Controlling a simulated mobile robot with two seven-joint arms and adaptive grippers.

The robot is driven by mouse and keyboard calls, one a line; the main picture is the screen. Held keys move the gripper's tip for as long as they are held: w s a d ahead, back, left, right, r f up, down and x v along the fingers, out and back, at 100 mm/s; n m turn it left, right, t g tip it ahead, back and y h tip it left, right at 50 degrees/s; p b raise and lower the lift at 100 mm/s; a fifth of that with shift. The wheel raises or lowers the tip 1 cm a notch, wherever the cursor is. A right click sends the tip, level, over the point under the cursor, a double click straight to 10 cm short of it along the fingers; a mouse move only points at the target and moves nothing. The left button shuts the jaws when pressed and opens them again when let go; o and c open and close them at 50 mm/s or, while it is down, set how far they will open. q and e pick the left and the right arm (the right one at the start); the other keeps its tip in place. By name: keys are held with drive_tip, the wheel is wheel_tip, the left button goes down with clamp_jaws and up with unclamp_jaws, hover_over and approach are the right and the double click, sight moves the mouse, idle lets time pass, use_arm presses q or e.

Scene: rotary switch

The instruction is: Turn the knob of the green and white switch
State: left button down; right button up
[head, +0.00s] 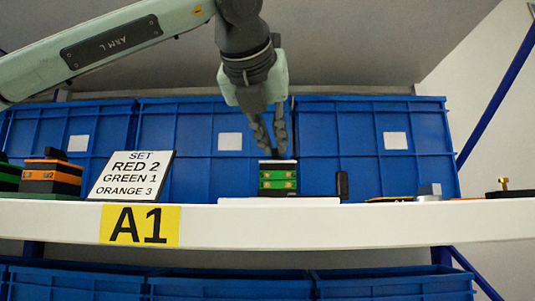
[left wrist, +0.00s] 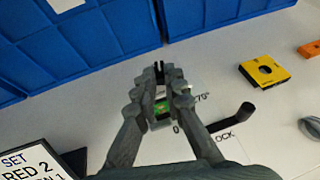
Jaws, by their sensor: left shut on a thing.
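The green and white switch (head: 278,180) stands on the white shelf near the middle in the head view, with a white top and green body. My left gripper (head: 278,148) comes down from above, its fingertips at the top of the switch. In the left wrist view the gripper (left wrist: 160,76) has its fingers close together over the switch, and a bit of green (left wrist: 161,108) shows between them. It is shut on the switch's knob, which the fingers mostly hide. The knob's angle cannot be told. My right gripper is not in view.
A sign (head: 131,174) reads "SET RED 2, GREEN 1, ORANGE 3". Orange and black switches (head: 52,177) stand at the left. A black handle (left wrist: 234,117) lies beside the switch, near "LOCK" lettering. A yellow block (left wrist: 264,71) lies farther right. Blue bins (head: 370,150) line the back.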

use_arm(q)
drive_tip(key=shift+d+n+y, duration=0.2)
drive_tip(key=shift+n+y, duration=0.35)
drive_tip(key=shift+y, duration=0.1)
drive_tip(key=shift+d+n+y, duration=0.2)
drive_tip(key=shift+n+y, duration=0.35)
drive_tip(key=shift+y, duration=0.1)
drive_tip(key=c, duration=1.6)
unclamp_jaws()
drive_tip(key=v, duration=1.2)
drive_tip(key=shift+s+d+f, duration=0.1)
